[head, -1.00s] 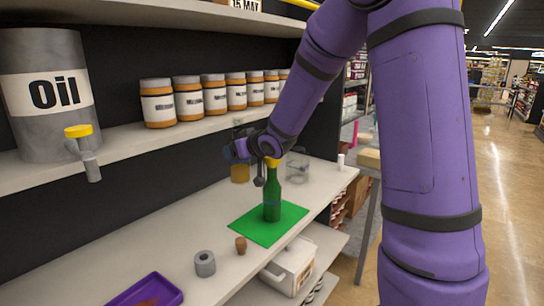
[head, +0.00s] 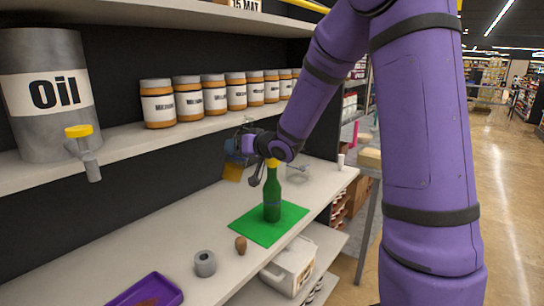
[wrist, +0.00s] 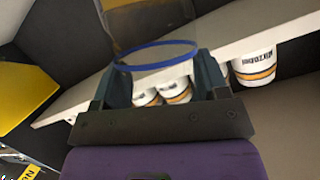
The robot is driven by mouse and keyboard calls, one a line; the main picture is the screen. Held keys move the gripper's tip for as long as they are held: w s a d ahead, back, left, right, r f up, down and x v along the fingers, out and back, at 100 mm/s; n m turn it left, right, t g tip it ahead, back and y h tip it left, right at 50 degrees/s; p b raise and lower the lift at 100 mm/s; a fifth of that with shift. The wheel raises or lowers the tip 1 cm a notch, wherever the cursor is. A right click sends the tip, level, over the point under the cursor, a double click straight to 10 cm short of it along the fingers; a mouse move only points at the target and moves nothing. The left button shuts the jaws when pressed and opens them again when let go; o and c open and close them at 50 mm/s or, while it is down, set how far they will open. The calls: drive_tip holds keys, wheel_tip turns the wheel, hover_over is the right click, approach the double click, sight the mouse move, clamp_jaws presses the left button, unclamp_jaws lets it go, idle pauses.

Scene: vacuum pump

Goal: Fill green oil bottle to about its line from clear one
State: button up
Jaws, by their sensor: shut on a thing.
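The green bottle (head: 272,200) stands upright on a green mat (head: 246,224), with a yellow piece (head: 272,162) at its mouth. Its oil level cannot be made out. My gripper (head: 243,148) is behind and left of the bottle, above the worktop. It is shut on the clear vessel, whose amber oil (head: 233,172) shows tilted below the gripper. In the wrist view the clear vessel (wrist: 150,28), with a blue ring, sits between the fingers (wrist: 163,82). My gripper and arm hide much of the vessel in the head view. The vessel is apart from the green bottle.
A brown stopper (head: 240,245), a grey ring (head: 205,263) and a purple tray (head: 146,293) lie at the front. Another clear glass object (head: 298,172) stands behind the bottle. The upper shelf (head: 130,140) holds jars (head: 188,98) and an oil drum (head: 42,95).

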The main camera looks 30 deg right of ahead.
sight(238, 158)
drive_tip(key=shift+d+f+m+t+y, duration=0.2)
drive_tip(key=shift+m+t+y, duration=0.1)
drive_tip(key=shift+m, duration=0.3)
drive_tip(key=shift+d+f+m+t+y, duration=0.2)
drive_tip(key=shift+m+t+y, duration=0.1)
drive_tip(key=shift+m, duration=0.3)
drive_tip(key=shift+a+f+m+t+y, duration=0.2)
drive_tip(key=shift+a+f+m+y, duration=0.1)
drive_tip(key=shift+m, duration=0.3)
drive_tip(key=shift+a+f+m+t+y, duration=0.2)
drive_tip(key=shift+f+m, duration=0.1)
drive_tip(key=shift+m, duration=0.3)
drive_tip(key=shift+a+f+m+t, duration=0.3)
drive_tip(key=shift+f+m+t, duration=0.3)
drive_tip(key=shift+m, duration=0.4)
idle(1.0)
drive_tip(key=shift+a+r+m+t+p, duration=0.1)
drive_tip(key=shift+r+m+t+p, duration=0.25)
drive_tip(key=shift+r+m, duration=0.35)
idle(1.7)
drive_tip(key=shift+d+r+m+y, duration=0.25)
drive_tip(key=shift+m+y, duration=0.05)
drive_tip(key=shift+m, duration=0.2)
idle(0.7)
